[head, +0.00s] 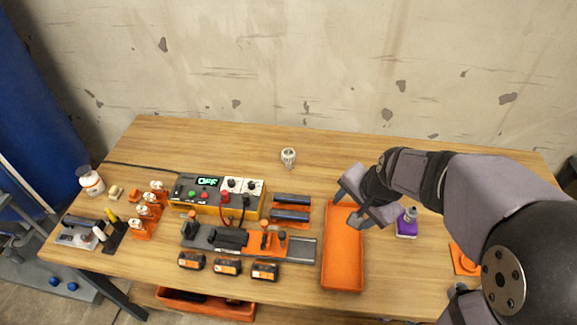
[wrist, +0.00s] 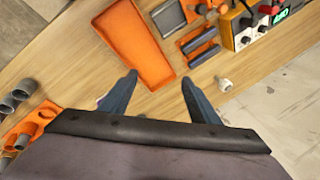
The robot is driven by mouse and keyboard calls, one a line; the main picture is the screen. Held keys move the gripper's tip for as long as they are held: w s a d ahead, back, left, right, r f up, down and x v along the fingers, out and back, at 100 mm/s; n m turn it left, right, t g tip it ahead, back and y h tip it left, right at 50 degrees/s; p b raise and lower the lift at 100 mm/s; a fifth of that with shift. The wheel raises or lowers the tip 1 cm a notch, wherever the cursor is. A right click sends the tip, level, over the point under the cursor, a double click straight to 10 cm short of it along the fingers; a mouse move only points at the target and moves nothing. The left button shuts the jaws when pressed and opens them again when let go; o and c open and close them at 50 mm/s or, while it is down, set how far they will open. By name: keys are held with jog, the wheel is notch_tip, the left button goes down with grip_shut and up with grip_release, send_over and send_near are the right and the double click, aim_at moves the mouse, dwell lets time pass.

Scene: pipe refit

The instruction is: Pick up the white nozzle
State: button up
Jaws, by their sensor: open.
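A small white nozzle (head: 288,157) stands alone on the bare wood toward the back of the table, near the middle. It also shows in the wrist view (wrist: 225,85), just right of the right fingertip and apart from it. My gripper (head: 347,208) is open and empty above the back end of the orange tray, to the right of the nozzle and nearer the front.
The orange tray (head: 342,262) looks empty. Left of it are dark parts on orange holders (head: 291,207), a control box (head: 213,212) and several batteries (head: 227,266). A purple-based item (head: 406,226) stands right of my gripper. The wood around the nozzle is clear.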

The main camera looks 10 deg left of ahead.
jog(key=w+a+f+m+t+y+b, duration=0.1)
jog(key=w+a+f+m+t+b, duration=0.1)
jog(key=w+a+f+m+b, duration=0.5)
jog(key=w+a+f+m+t+y+b, duration=0.1)
jog(key=w+a+f+m+t+b, duration=0.2)
jog(key=w+b, duration=0.65)
jog(key=m+t+y+b, duration=0.1)
jog(key=m+t+b, duration=0.3)
jog(key=m+b, duration=1.05)
send_near(290, 161)
jog(key=shift+n, duration=0.75)
jog(key=x, duration=0.2)
jog(key=b+x, duration=0.1)
jog(key=x, duration=0.2)
jog(key=shift+f+b, duration=0.3)
jog(key=shift+w+a+m+b, duration=0.15)
jog(key=shift+w+m+b, duration=0.15)
jog(key=shift+m, duration=0.2)
jog(key=shift+p+x, duration=1.15)
jog(key=shift+x, duration=1.65)
jog(key=shift+p+x, duration=0.3)
jog(key=shift+x, duration=0.55)
jog(key=shift+r, duration=0.15)
jog(key=c, duration=1)
